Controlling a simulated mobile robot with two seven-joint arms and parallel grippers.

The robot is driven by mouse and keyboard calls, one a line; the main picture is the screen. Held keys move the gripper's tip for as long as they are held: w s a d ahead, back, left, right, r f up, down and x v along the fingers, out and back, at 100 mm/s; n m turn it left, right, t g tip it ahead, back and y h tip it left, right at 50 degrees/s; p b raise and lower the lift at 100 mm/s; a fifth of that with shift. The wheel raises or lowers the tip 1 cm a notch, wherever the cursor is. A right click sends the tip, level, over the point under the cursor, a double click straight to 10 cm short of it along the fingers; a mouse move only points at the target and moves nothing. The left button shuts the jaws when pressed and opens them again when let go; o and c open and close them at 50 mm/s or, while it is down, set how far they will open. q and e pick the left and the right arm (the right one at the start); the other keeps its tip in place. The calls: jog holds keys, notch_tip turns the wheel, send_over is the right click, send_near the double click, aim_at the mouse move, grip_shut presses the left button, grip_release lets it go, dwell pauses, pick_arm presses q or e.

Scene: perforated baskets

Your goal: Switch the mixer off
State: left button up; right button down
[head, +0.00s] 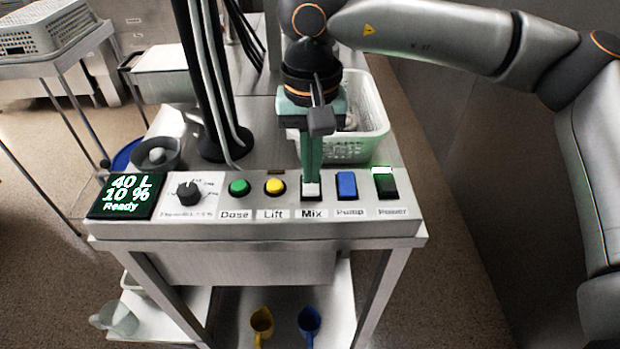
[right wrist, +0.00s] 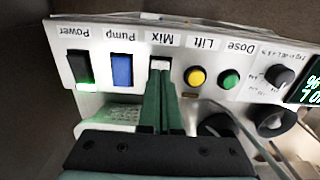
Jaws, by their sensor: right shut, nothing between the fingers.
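The mixer's control panel (head: 255,222) faces me in the head view. Its Mix switch (head: 311,191) is a white-topped rocker above the Mix label. It also shows in the right wrist view (right wrist: 160,64), where the panel appears upside down. My right gripper (head: 311,178) points down with shut, empty green fingers, its tips at the Mix switch and hiding part of it. I cannot tell whether they touch it. In the right wrist view the fingertips (right wrist: 160,76) are right at the switch. My left gripper is not in view.
Beside Mix are the yellow Lift button (head: 275,186), green Dose button (head: 239,187), blue Pump switch (head: 346,185) and green-lit Power switch (head: 385,184). A display (head: 125,195) reads 40 L, 10 %, Ready. A white perforated basket (head: 372,118) stands behind the panel.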

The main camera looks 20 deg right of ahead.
aim_at(311, 189)
jog(key=shift+f+b, duration=0.8)
jog(key=shift+f, duration=0.2)
dwell(0.7)
jog(key=shift+r, duration=0.15)
jog(key=shift+r+p, duration=2.6)
jog(key=shift+r, duration=0.85)
jog(key=shift+f, duration=0.1)
